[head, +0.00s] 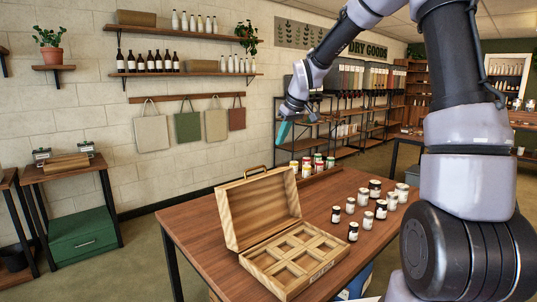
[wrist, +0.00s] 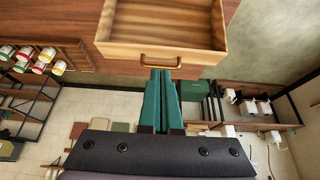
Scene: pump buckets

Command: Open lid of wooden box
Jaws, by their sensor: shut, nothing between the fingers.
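The wooden box (head: 290,262) sits on the brown table, with several empty square compartments showing in its base. Its lid (head: 256,210) stands raised, tilted slightly back from upright, with a handle on its top edge. In the wrist view the lid (wrist: 160,28) shows at the top, and its brass handle (wrist: 160,62) lies just beyond my fingertips. My gripper (head: 284,132) is in the air above and behind the lid in the head view, apart from it. Its teal fingers (wrist: 158,74) are shut together and empty.
Several small jars (head: 366,218) stand on the table (head: 200,232) right of the box, with colourful cans (head: 312,163) at its far edge. Wall shelves (head: 187,74) and hanging bags (head: 188,126) are behind. The air around my gripper looks clear.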

